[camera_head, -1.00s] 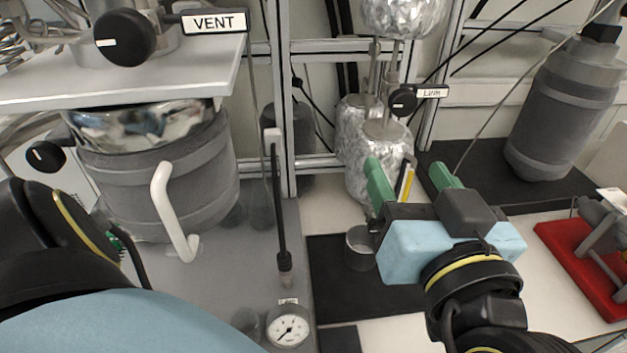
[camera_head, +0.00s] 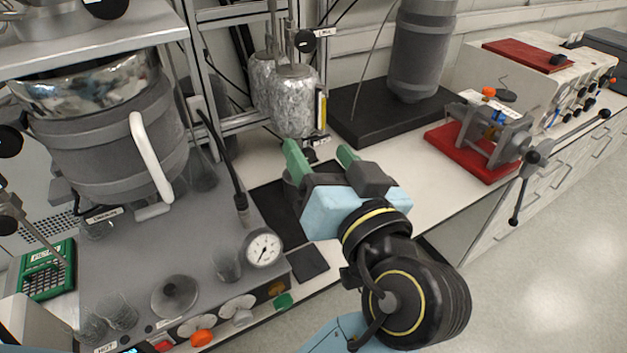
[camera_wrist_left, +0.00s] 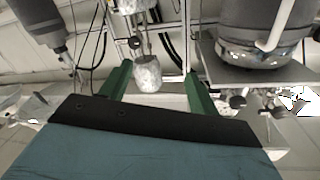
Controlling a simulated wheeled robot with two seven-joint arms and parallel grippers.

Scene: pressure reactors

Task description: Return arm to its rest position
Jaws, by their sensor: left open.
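My left gripper (camera_head: 318,150) is open, with two green fingers apart and nothing between them. It hangs in front of the foil-wrapped vessels (camera_head: 295,100), above the bench, and its pale blue body and black wrist show behind the fingers. In the left wrist view the same gripper (camera_wrist_left: 158,82) shows both green fingers spread, with a foil-wrapped vessel (camera_wrist_left: 147,75) seen beyond the gap. I cannot tell the exact distance to it. My right gripper is not in view.
A grey reactor vessel (camera_head: 115,150) with a white handle stands at left, near a pressure gauge (camera_head: 263,250). A grey cylinder (camera_head: 420,50) stands on a black base. A red-based device (camera_head: 490,140) is at right. Open floor (camera_head: 560,260) lies at lower right.

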